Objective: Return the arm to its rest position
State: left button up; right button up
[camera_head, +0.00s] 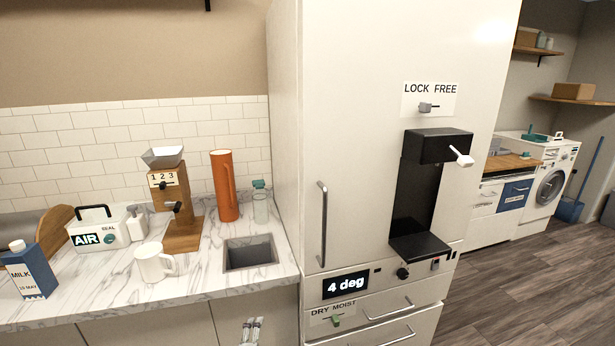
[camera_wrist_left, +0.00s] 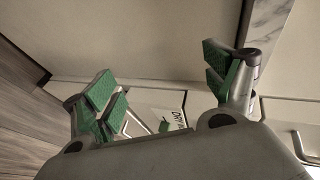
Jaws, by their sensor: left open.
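My left gripper (camera_wrist_left: 165,85) shows in the left wrist view, with its green-padded fingers spread wide apart and nothing between them. Beyond and below the fingers, part of the drawer label (camera_wrist_left: 181,116) of the white fridge shows, partly hidden by the gripper. In the head view, neither gripper can be made out clearly. The fridge (camera_head: 380,60) stands in the middle with its "DRY MOIST" drawer label (camera_head: 333,314) low on the front. My right gripper is in neither view.
The marble counter (camera_head: 205,285) holds a milk carton (camera_head: 30,272), a white mug (camera_head: 151,262), a wooden grinder (camera_head: 170,195), an orange cylinder (camera_head: 224,185) and a small sink (camera_head: 250,253). A fridge handle (camera_head: 322,225) projects from the front. Open floor (camera_head: 510,290) lies right.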

pick_arm(q)
jog(key=s+a+f+n+g, duration=0.2)
jog(key=s+a+f+n, duration=0.15)
jog(key=s+f, duration=0.45)
jog(key=s+a+f+n+g, duration=0.2)
jog(key=s+f+n, duration=0.2)
jog(key=f, duration=0.9)
jog(key=s+a+f+n+g, duration=0.35)
jog(key=s+f, duration=0.25)
jog(key=f, duration=0.4)
jog(key=s+f+n+g, duration=0.1)
jog(key=s+f, duration=0.3)
jog(key=s, duration=0.8)
jog(key=s+a+f+n+g, duration=0.1)
jog(key=s+f, duration=0.4)
jog(key=s, duration=0.7)
jog(key=s+a+f+n+g, duration=0.1)
jog(key=s+f+g, duration=0.2)
jog(key=s, duration=0.9)
notch_tip(320, 180, down, 2)
jog(key=shift+f+n+y, duration=0.1)
jog(key=shift+n+y, duration=0.3)
